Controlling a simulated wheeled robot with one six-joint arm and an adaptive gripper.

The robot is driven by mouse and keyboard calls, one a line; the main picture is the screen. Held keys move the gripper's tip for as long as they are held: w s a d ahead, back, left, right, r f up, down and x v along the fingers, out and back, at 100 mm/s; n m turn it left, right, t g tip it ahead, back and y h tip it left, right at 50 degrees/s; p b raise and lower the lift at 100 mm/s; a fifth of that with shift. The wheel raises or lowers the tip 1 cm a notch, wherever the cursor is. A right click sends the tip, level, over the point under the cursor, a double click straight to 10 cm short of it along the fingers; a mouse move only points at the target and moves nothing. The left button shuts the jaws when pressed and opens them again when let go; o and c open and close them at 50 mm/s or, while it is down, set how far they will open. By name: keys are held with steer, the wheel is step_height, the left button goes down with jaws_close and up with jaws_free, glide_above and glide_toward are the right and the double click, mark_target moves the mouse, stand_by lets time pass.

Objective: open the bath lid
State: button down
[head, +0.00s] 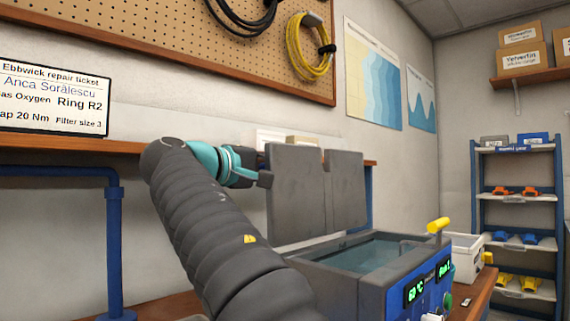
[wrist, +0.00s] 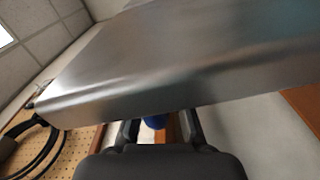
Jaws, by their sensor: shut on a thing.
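The bath lid (head: 290,195) is a dark grey panel standing upright behind the bath in the head view. The bath (head: 365,252) is uncovered and bluish water shows inside. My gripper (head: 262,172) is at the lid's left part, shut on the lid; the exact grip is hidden. In the wrist view the lid (wrist: 190,60) is a broad grey metal slab across the picture. The fingers of my gripper (wrist: 160,128) reach to its lower edge, with a bit of blue visible between them.
The bath's front has green displays (head: 415,291) and a yellow-ended lever (head: 438,225). A pale bin (head: 463,246) stands to the right of the bath. A ticket screen (head: 52,98) is at the left. A pegboard (head: 180,35) hangs above, and a blue shelf rack (head: 515,210) stands at the right.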

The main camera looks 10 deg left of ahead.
steer(key=shift+w+a+f, duration=0.25)
steer(key=shift+a+f, duration=0.05)
stand_by(0.4)
steer(key=c, duration=1.2)
jaws_free()
steer(key=v, duration=1.2)
